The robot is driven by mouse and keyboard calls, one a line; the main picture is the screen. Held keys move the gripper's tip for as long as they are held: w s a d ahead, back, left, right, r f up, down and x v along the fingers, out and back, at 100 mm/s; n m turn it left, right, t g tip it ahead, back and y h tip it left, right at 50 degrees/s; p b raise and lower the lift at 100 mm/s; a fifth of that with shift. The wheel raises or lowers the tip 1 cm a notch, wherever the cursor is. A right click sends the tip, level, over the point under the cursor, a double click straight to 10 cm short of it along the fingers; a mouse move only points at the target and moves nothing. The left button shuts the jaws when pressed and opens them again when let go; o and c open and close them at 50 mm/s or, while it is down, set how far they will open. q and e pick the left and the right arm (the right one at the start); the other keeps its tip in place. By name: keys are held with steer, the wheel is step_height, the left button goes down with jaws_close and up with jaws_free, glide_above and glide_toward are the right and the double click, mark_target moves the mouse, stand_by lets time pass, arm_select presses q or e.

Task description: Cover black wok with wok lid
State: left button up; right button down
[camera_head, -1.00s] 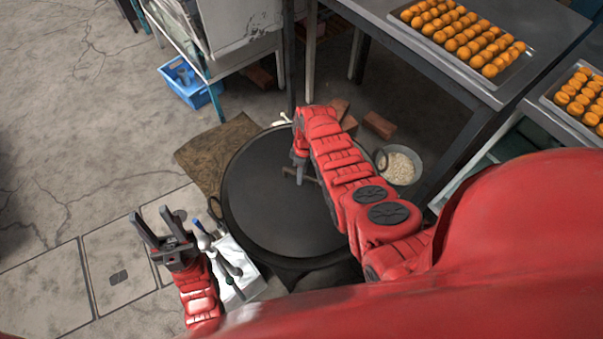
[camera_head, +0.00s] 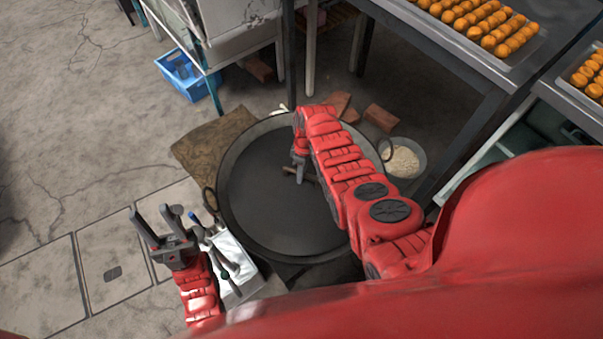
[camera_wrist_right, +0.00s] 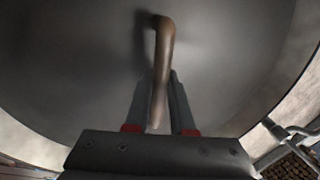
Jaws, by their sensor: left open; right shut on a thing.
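The black wok (camera_head: 228,153) stands low in the middle of the head view, with loop handles at its left and right. The dark round wok lid (camera_head: 262,205) lies over the wok's opening, and the wok's rim shows around it. I cannot tell whether the lid rests fully on the wok. My right gripper (camera_head: 300,172) is shut on the lid's brown bar handle, which fills the middle of the right wrist view (camera_wrist_right: 163,50). My left gripper (camera_head: 157,228) is open and empty, left of the wok. My right arm hides part of the lid and wok's right side.
A white box-like stand with levers (camera_head: 235,262) is beside my left gripper. A bowl of pale grains (camera_head: 405,160) and bricks (camera_head: 380,117) lie right of the wok. A metal table (camera_head: 445,60) with orange food trays stands at upper right.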

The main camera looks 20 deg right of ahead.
steer(key=shift+f, duration=0.2)
steer(key=c, duration=0.7)
jaws_free()
steer(key=shift+b, duration=0.3)
steer(key=shift+r, duration=0.1)
steer(key=p+v, duration=0.3)
steer(key=v, duration=1.4)
steer(key=shift+r+p, duration=0.1)
steer(key=shift+p, duration=0.2)
